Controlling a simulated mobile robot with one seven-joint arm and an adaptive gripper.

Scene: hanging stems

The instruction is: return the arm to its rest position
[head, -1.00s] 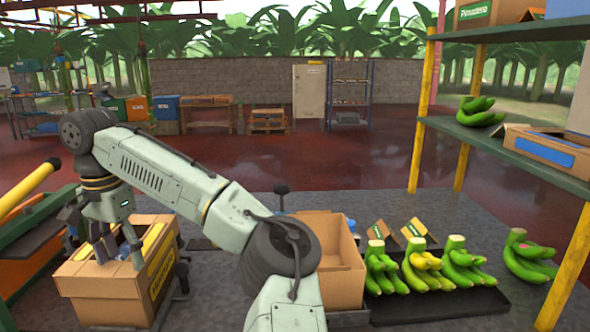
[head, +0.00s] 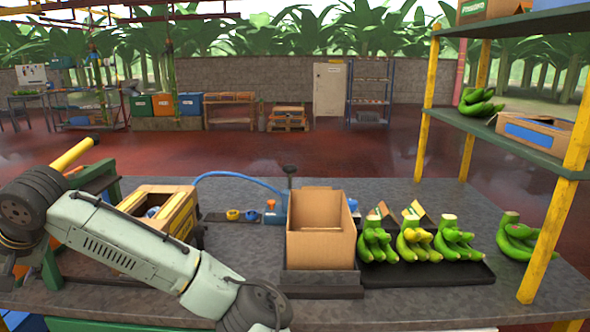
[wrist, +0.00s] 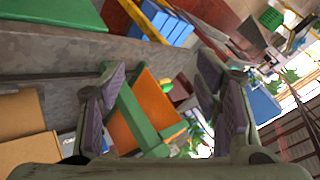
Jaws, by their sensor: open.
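My arm reaches across the lower left of the head view, its wrist end near the left edge. My gripper (wrist: 165,105) shows in the wrist view with its two fingers spread wide and nothing between them. It is open and empty. Beyond the fingers is an orange panel in a green frame (wrist: 150,110), apart from them as far as I can tell. In the head view the fingers are out of sight at the lower left.
An open empty carton (head: 322,245) sits mid-table. Banana bunches (head: 415,245) lie on a black tray (head: 430,274). A shelf with yellow posts (head: 555,215) stands at right. The table front (head: 420,305) is clear.

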